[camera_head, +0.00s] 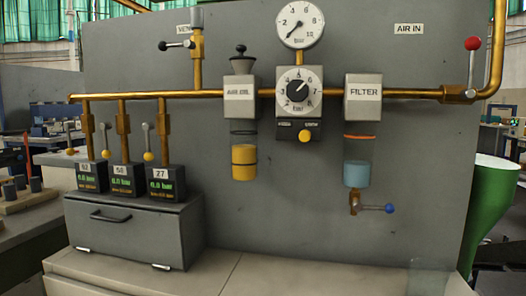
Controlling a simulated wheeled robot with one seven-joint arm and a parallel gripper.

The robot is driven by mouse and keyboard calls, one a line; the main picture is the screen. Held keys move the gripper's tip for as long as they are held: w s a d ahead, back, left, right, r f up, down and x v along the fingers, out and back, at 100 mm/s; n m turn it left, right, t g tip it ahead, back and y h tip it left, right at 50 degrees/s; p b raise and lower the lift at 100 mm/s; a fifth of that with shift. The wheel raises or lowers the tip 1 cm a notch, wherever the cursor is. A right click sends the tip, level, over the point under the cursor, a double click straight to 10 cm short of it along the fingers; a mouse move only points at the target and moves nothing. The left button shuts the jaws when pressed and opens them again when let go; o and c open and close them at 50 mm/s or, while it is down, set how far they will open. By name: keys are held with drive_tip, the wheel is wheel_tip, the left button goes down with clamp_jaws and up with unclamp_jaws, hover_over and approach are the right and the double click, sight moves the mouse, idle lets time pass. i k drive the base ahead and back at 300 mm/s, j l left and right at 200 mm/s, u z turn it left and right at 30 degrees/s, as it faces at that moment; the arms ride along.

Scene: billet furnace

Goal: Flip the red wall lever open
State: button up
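A lever with a red ball knob (473,44) stands at the upper right of the grey panel. Its thin shaft points almost straight up from a brass valve body (457,94) on the brass pipe, below and right of the "AIR IN" label (409,29). The knob is left of the vertical pipe (497,45), with a gap between them. My gripper is not in view, and nothing touches the lever.
A pressure gauge (299,24), regulator (299,91), filter unit (363,100) and oiler (240,100) project from the grey panel (420,170). A black-knobbed lever (177,45) is upper left. A drawer box (135,228) carries several small displays. A green tapered object (493,210) stands right.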

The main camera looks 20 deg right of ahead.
sight(472, 44)
drive_tip(key=z, duration=1.7)
